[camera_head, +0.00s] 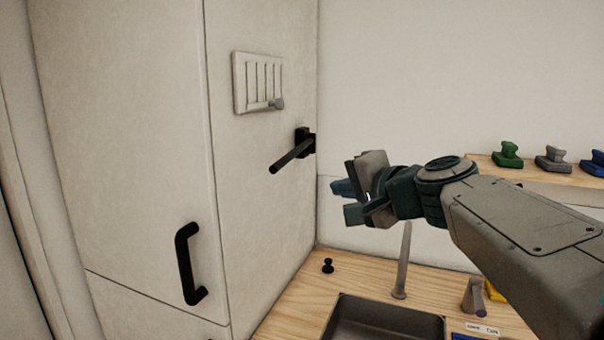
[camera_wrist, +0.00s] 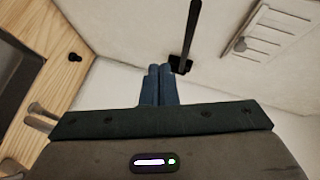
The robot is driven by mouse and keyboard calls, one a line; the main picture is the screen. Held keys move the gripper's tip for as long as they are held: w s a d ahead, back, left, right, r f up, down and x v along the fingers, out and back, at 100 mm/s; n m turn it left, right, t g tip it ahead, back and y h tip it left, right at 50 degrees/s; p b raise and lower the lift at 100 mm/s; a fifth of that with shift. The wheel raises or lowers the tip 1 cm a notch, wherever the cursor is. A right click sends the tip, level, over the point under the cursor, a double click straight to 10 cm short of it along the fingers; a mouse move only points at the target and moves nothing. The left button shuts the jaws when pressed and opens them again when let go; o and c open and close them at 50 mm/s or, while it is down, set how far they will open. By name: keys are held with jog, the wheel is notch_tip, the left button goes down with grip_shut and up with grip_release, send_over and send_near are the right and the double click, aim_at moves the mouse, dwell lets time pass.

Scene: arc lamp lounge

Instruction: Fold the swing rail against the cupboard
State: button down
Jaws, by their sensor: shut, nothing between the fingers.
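The swing rail is a black bar (camera_head: 291,154) on a black bracket (camera_head: 305,141), fixed to the side of the tall cream cupboard (camera_head: 262,205) near its back edge. The bar stands out from the cupboard side. In the wrist view the rail (camera_wrist: 192,30) runs up from its bracket, just beyond the fingertips. My gripper (camera_head: 348,202) is to the right of the rail, apart from it in the head view. Its blue fingers (camera_wrist: 160,84) are together with nothing between them. In the wrist view the fingertips appear close to the bracket; the exact gap cannot be told.
A white slotted panel (camera_head: 258,82) with a grey knob is on the cupboard side, above the rail. Below are a wooden counter (camera_head: 290,318), a sink (camera_head: 385,318), a tap (camera_head: 403,262) and a small black knob (camera_head: 327,266). A shelf (camera_head: 500,172) holds coloured pieces at right.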

notch_tip(320, 180, up, 3)
jog(key=w+m+t, duration=0.1)
jog(key=w, duration=0.1)
jog(key=p, duration=0.2)
send_near(288, 160)
jog(key=w+d, duration=0.1)
jog(key=w, duration=0.3)
jog(key=a, duration=0.1)
jog(key=a+f, duration=0.1)
jog(key=a, duration=0.1)
jog(key=shift+w+f+m+t, duration=0.2)
jog(key=shift+w+m+t, duration=0.1)
jog(key=shift+w, duration=0.1)
jog(key=shift+w+a+f, duration=0.1)
jog(key=shift+w+a, duration=0.05)
jog(key=shift+a, duration=0.25)
